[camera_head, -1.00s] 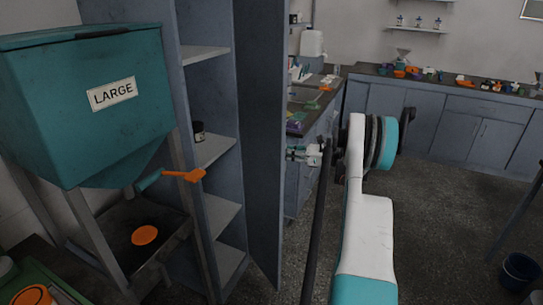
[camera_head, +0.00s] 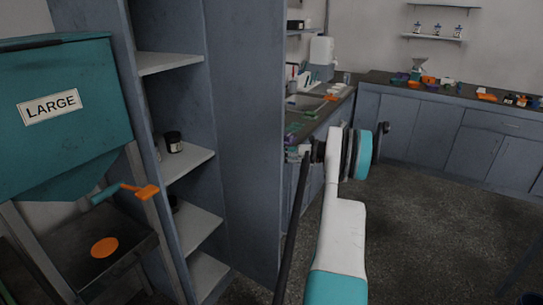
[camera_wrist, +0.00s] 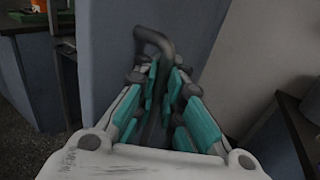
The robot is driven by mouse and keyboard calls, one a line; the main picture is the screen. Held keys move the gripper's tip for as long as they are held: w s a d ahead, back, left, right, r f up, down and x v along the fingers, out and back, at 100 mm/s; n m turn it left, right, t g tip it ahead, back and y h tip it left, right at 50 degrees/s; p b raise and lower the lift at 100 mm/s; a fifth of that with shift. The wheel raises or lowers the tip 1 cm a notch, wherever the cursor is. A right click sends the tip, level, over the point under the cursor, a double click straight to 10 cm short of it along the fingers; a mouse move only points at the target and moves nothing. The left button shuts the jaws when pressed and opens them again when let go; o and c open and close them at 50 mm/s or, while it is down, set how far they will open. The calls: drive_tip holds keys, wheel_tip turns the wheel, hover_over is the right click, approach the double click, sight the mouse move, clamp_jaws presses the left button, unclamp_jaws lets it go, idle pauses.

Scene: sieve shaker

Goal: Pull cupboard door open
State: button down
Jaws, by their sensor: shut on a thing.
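The tall grey-blue cupboard (camera_head: 135,85) stands open, and its shelves show. Its door (camera_head: 245,130) is swung well out to the right of the shelves. The door also fills the upper middle of the wrist view (camera_wrist: 110,50). A dark bent bar handle (camera_wrist: 153,36) stands out from the door and runs down between my fingers. My gripper (camera_wrist: 160,88) is shut on this handle, with teal pads on both sides. In the head view my gripper (camera_head: 298,153) is at the door's outer edge, small and partly hidden by the door and my arm.
A teal hopper marked LARGE (camera_head: 65,110) stands left of the cupboard. Dark jars (camera_head: 174,141) sit on the shelves. A side counter with a sink (camera_head: 305,103) lies behind the door, and a long cluttered counter (camera_head: 450,90) runs along the back.

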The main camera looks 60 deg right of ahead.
drive_tip(key=shift+s+d+f, duration=0.1)
drive_tip(key=shift+s+d, duration=0.05)
drive_tip(key=shift+s, duration=0.05)
drive_tip(key=c, duration=2)
unclamp_jaws()
drive_tip(key=v, duration=1.2)
